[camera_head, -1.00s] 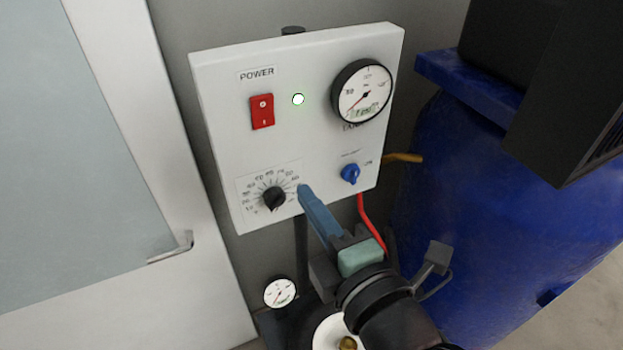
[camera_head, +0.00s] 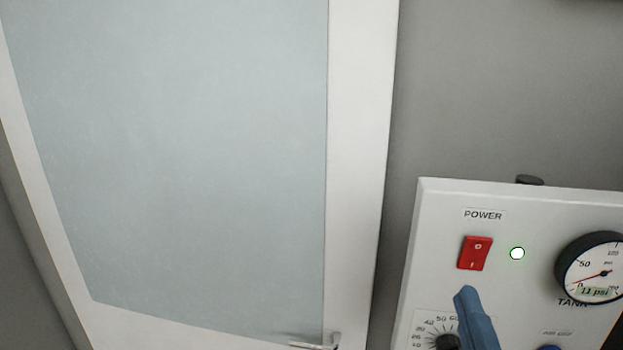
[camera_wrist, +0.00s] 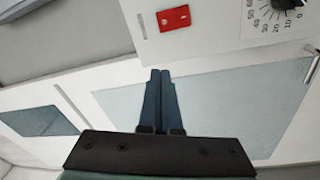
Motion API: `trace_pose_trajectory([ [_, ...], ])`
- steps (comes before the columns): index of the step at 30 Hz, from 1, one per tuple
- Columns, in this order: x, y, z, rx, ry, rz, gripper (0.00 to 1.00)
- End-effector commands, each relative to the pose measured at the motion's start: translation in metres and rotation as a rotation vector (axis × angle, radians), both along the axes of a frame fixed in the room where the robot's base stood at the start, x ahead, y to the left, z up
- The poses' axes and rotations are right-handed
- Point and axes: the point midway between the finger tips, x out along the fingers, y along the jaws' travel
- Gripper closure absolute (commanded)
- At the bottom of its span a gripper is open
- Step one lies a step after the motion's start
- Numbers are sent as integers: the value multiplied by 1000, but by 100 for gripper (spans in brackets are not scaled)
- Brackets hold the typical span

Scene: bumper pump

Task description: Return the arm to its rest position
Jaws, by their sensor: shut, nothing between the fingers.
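My gripper (camera_head: 465,293) is at the lower right of the head view, in front of the white control panel (camera_head: 440,235). Its blue fingers are shut with nothing between them. The tips appear just below the red power switch (camera_head: 474,253); I cannot tell the gap to the panel. In the wrist view the closed fingers (camera_wrist: 160,72) point towards the panel, and the red switch (camera_wrist: 173,18) lies above them. The rest of my arm is outside the head view.
The panel also carries a lit indicator (camera_head: 517,253), a black dial (camera_head: 446,342), partly hidden by my gripper, and a tank gauge (camera_head: 594,268) reading about 11 psi. A white door with a frosted pane (camera_head: 190,150) and a handle (camera_head: 318,344) stands to the left.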

Motion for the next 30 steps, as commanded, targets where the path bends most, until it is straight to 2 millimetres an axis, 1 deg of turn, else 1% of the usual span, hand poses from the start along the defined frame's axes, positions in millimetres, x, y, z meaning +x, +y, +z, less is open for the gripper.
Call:
trace_pose_trajectory([
  [1,9,15,13,65,-72,35,100],
  [3,16,33,35,170,-164,78,100],
  [7,22,68,77,379,-331,191,100],
  [9,20,88,100,495,-418,264,100],
  [11,17,106,119,598,-487,337,100],
  [12,13,117,131,664,-531,388,100],
  [15,0,141,158,819,-622,513,100],
  [18,-12,158,177,940,-684,618,100],
  [21,-22,169,190,1020,-720,692,100],
  [25,-27,173,197,1065,-738,730,100],
  [30,-27,173,198,1071,-738,733,100],
])
